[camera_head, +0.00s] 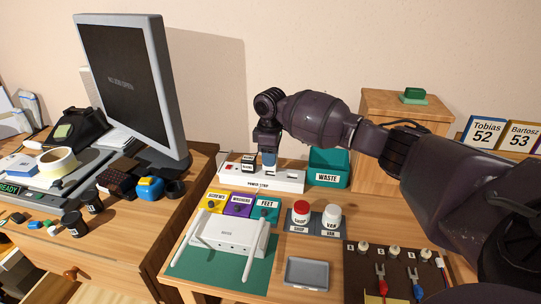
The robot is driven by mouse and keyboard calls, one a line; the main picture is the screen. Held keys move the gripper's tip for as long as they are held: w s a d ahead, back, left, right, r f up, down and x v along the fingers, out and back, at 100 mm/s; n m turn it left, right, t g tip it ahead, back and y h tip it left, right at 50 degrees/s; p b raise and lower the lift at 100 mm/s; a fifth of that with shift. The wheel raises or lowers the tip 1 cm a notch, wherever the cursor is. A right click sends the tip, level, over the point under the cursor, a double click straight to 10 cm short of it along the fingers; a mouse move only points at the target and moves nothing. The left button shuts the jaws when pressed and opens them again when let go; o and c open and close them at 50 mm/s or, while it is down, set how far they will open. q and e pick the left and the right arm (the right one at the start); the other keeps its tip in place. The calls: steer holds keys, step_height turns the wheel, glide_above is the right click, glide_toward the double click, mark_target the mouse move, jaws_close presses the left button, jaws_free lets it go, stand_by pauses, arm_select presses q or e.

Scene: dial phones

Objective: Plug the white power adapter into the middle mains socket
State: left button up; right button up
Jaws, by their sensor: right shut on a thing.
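The white power strip (287,182), labelled "POWER STRIP", lies across the back of the right desk. A dark adapter with a pale label (248,161) stands in its left part. My right gripper (269,160) points straight down over the middle of the strip, just right of the dark adapter. It is shut, and its bluish fingertips are close to the strip's top. The white power adapter between them is almost wholly hidden by the fingers and the small scale. I cannot tell whether it touches the middle socket. My left gripper is out of view.
A green WASTE bin (328,168) stands right of the strip. Coloured labelled boxes (239,205) and a white router (224,234) are in front. A grey tray (307,272) lies at the front. A wooden cabinet (380,112) stands behind my right arm.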

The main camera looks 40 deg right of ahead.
steer(key=shift+f, duration=0.25)
steer(key=shift+f, duration=0.25)
stand_by(0.3)
steer(key=shift+f, duration=0.5)
stand_by(0.4)
steer(key=o, duration=0.8)
